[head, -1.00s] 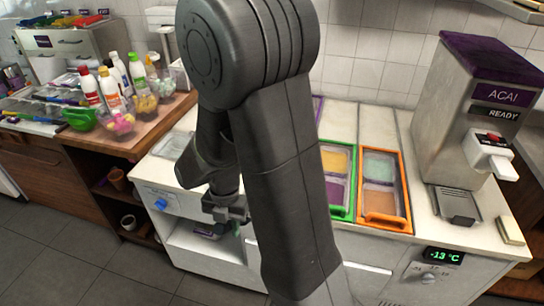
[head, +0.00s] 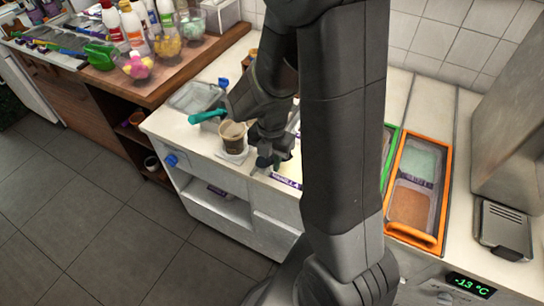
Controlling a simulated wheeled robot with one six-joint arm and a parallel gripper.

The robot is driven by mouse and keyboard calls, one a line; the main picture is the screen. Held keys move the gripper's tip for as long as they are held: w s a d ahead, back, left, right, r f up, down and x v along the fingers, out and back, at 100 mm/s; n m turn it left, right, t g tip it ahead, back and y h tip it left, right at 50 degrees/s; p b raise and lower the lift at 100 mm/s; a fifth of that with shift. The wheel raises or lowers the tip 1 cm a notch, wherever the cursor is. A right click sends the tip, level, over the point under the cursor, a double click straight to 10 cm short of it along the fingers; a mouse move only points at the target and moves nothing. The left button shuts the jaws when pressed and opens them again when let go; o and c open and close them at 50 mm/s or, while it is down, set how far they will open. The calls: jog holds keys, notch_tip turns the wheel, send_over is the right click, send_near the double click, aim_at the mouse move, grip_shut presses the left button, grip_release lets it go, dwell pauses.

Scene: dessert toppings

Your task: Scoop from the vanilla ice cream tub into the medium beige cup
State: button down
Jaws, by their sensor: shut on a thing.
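My gripper (head: 268,158) is low over the counter, beside the tub area marked with a purple VANILLA label (head: 287,182). The vanilla tub's pale contents are mostly hidden behind my arm. I cannot tell what is in the cup or in the scoop's bowl.
Another teal handle (head: 207,116) lies by a clear bin (head: 190,97) behind the cup. Bottles and topping bowls (head: 167,44) stand on the wooden counter at the back left.

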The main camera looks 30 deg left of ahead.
jog(key=b, duration=0.4)
send_over(273, 180)
jog(key=s, duration=0.2)
jog(key=shift+w+d+f, duration=0.1)
jog(key=shift+w+f, duration=0.05)
jog(key=shift+f, duration=1.3)
jog(key=shift+w+d+f, duration=0.1)
jog(key=shift+f, duration=1.35)
jog(key=shift+w+a+f+b, duration=0.1)
jog(key=shift+w+f+b, duration=0.2)
jog(key=shift+f, duration=0.35)
jog(key=shift+w+f+b, duration=0.2)
jog(key=shift+f+b, duration=0.1)
jog(key=shift+f, duration=0.35)
jog(key=shift+w+r, duration=0.25)
jog(key=shift+w, duration=0.1)
jog(key=shift+w+a+p, duration=0.25)
jog(key=shift+w+p, duration=0.25)
jog(key=shift+w, duration=1.25)
jog(key=shift+w+a+p, duration=0.2)
jog(key=shift+w+p, duration=0.3)
jog(key=shift+w, duration=1.25)
jog(key=shift+f+b, duration=0.3)
jog(key=shift+b, duration=0.25)
jog(key=shift+s+f+t+b, duration=0.1)
jog(key=shift+s+t+b, duration=0.3)
jog(key=shift+t+b, duration=0.65)
jog(key=shift+s+t+b, duration=0.2)
jog(key=shift+t+b, duration=0.05)
jog(key=shift+b, duration=0.75)
